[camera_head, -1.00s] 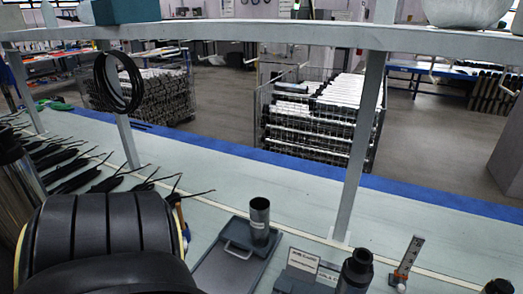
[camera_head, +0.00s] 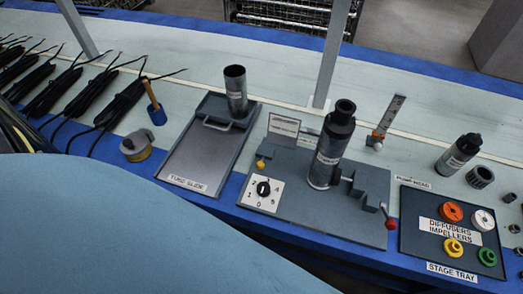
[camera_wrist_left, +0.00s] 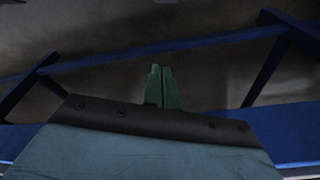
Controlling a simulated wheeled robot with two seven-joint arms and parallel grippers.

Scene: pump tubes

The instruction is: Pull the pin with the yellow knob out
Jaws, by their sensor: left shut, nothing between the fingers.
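The yellow knob (camera_head: 261,165) is small and sits at the left side of the grey fixture (camera_head: 345,220), just above a white numbered dial plate (camera_head: 262,193). The pin below it is too small to make out. A dark upright tube (camera_head: 331,150) stands on the fixture to the knob's right. My left gripper (camera_wrist_left: 160,87) shows in the left wrist view as two green fingers pressed together, empty. It is apart from the knob, which that view does not show. Neither gripper shows in the head view.
Left of the fixture is the tube slide tray (camera_head: 195,160) with an upright tube (camera_head: 236,91). A red-knobbed lever (camera_head: 390,222) is at the fixture's right. Further right is the stage tray (camera_head: 412,240) with coloured rings. Black cables (camera_head: 120,103) lie at the left.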

